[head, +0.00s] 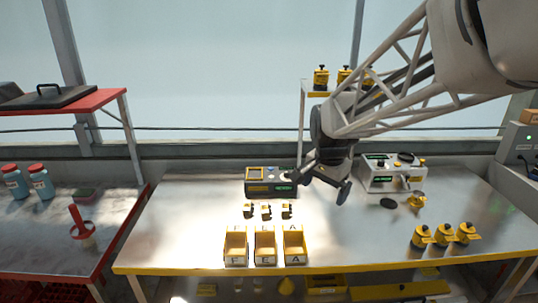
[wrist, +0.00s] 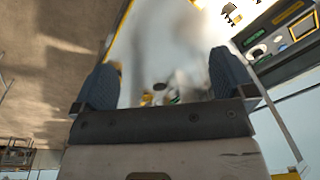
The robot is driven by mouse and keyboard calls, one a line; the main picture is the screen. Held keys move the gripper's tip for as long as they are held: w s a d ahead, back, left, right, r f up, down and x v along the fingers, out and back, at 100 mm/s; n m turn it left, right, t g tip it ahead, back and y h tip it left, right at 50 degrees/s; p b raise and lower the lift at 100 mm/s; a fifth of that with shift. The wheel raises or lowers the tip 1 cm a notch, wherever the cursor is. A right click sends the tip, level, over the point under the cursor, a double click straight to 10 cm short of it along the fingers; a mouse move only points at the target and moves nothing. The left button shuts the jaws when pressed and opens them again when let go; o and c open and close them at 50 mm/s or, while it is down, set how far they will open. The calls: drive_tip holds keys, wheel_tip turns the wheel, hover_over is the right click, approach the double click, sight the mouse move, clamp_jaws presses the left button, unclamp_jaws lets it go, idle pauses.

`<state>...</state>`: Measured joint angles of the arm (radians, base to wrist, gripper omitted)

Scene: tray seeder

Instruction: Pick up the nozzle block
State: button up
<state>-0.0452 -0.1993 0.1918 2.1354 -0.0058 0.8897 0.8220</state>
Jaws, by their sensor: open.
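Several small yellow-and-dark blocks (head: 267,211) stand in a short row on the steel table, behind the yellow bins; I take the nozzle block to be among them, but cannot tell which. Part of this row (wrist: 232,15) shows at the top right of the wrist view. My gripper (head: 326,186) hangs above the table, to the right of and higher than the row, apart from it. In the wrist view my gripper (wrist: 165,80) has its two blue-grey fingers wide apart, with nothing between them.
Three lettered yellow bins (head: 265,261) stand at the table's front. A dark device (head: 270,182) is behind the blocks, and a white machine (head: 392,173) at the back right. Several yellow dispensers (head: 443,236) stand front right. The table (head: 345,235) is clear between bins and dispensers.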

drive_tip(key=w+a+f+m, duration=0.1)
drive_tip(key=w+f+m, duration=0.1)
drive_tip(key=w+f, duration=0.35)
drive_tip(key=w+a+f+m, duration=0.2)
drive_tip(key=w+m, duration=0.1)
drive_tip(key=w, duration=0.6)
drive_tip(key=m+g, duration=0.1)
drive_tip(key=m, duration=0.4)
hover_over(286, 205)
drive_tip(key=f, duration=1.2)
drive_tip(key=shift+s+d+f, duration=0.15)
drive_tip(key=shift+s+f, duration=0.05)
drive_tip(key=shift+s, duration=0.15)
drive_tip(key=shift+w+f, duration=0.25)
drive_tip(key=shift+f, duration=1.3)
drive_tip(key=shift+f, duration=2.6)
drive_tip(key=shift+c, duration=0.2)
